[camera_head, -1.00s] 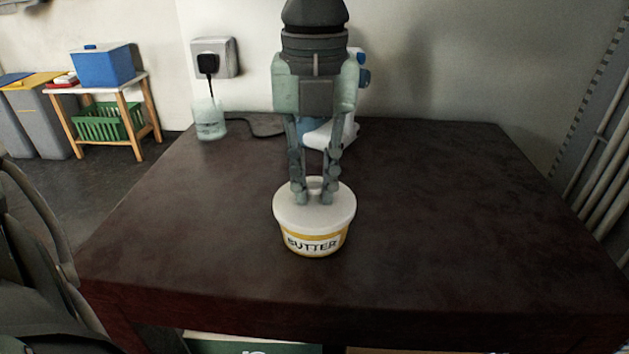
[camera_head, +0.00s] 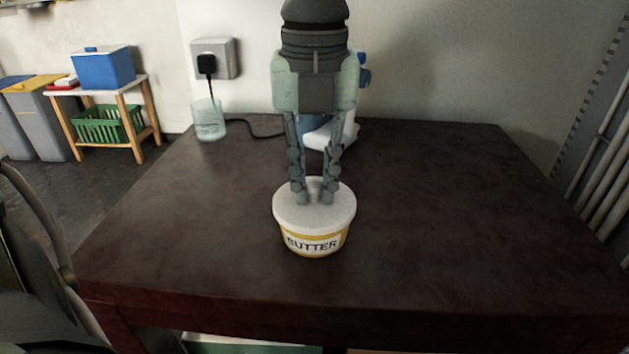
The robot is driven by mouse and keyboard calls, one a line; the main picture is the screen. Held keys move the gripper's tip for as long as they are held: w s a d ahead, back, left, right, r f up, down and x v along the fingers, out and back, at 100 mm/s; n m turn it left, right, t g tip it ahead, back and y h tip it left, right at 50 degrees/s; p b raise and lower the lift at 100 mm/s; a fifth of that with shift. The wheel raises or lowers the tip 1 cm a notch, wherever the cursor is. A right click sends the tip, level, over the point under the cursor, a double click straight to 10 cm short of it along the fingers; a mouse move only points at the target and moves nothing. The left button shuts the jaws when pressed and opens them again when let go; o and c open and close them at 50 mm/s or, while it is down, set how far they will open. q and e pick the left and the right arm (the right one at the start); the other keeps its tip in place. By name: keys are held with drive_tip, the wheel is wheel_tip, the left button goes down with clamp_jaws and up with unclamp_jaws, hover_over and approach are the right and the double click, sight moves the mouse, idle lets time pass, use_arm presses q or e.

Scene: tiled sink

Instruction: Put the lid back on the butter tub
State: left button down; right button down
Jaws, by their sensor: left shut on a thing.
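The butter tub (camera_head: 314,243), yellow and white with a BUTTER label, stands upright near the middle of the dark table. Its round white lid (camera_head: 289,212) lies level over the tub's top, with no visible gap at the front. My left gripper (camera_head: 314,198) comes down from above, its fingertips either side of the lid's small knob, shut on it. The fingers partly hide the knob and the back of the lid. My right gripper is not in view.
A blue and white object (camera_head: 342,132) stands behind my gripper, partly hidden. A glass (camera_head: 209,120) stands at the table's back left, below a wall socket (camera_head: 215,58) with a plugged cable. The dark table (camera_head: 455,220) is clear on both sides of the tub.

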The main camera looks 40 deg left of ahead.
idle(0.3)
use_arm(q)
drive_tip(key=c, duration=1.4)
unclamp_jaws()
drive_tip(key=shift+o, duration=0.6)
drive_tip(key=o, duration=0.4)
drive_tip(key=shift+r, duration=0.15)
drive_tip(key=shift+r+p, duration=1.9)
drive_tip(key=shift+r, duration=1.5)
